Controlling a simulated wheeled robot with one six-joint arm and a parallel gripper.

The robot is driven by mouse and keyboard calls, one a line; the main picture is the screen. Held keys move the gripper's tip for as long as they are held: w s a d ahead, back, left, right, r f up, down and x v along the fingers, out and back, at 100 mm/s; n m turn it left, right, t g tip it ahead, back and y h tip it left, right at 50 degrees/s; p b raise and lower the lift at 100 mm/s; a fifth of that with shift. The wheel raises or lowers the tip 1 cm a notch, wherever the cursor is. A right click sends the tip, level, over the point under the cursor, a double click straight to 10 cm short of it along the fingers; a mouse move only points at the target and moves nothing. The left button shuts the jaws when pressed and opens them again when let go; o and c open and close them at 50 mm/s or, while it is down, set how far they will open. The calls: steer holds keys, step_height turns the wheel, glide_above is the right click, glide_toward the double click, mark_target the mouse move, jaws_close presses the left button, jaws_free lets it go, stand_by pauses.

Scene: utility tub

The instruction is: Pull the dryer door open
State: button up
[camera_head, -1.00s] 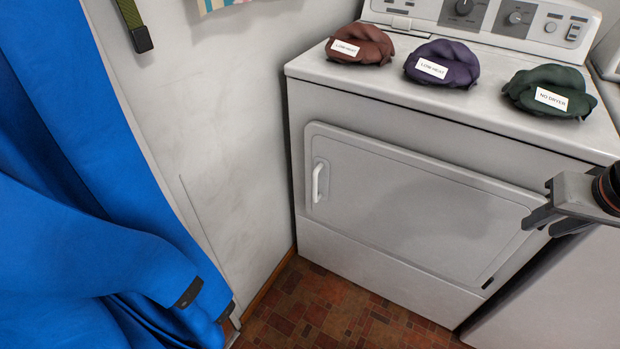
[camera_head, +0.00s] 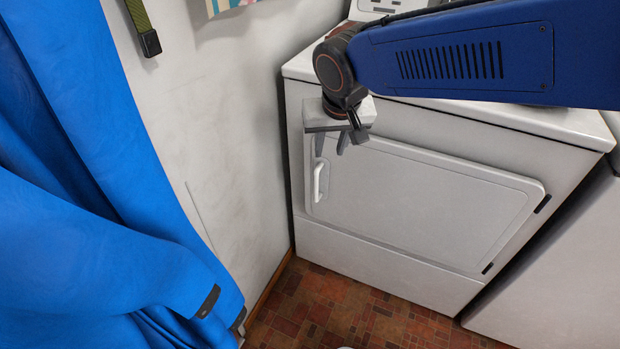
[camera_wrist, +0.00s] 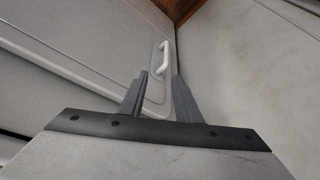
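The white dryer door (camera_head: 420,205) is shut in the dryer front in the head view. Its white handle (camera_head: 319,181) is an upright bar near the door's left edge. The handle also shows in the wrist view (camera_wrist: 162,58), beyond the fingertips. My gripper (camera_head: 330,150) is just above the handle in the head view, with its fingers pointing down. In the wrist view the two fingers (camera_wrist: 160,88) stand apart with nothing between them. The handle appears apart from the fingers.
The dryer (camera_head: 385,265) stands beside a white wall (camera_head: 215,130) on its left. A blue curtain (camera_head: 110,200) hangs at the far left. Red-brown tiled floor (camera_head: 335,310) lies clear before the dryer. Another white appliance (camera_head: 550,285) stands at the right.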

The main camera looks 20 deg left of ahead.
mark_target(317, 175)
steer(key=x, duration=0.6)
steer(key=a+x, duration=0.1)
steer(key=x, duration=1)
steer(key=shift+s+a+f, duration=0.1)
steer(key=shift+a+f, duration=0.2)
steer(key=shift+a, duration=0.05)
jaws_close()
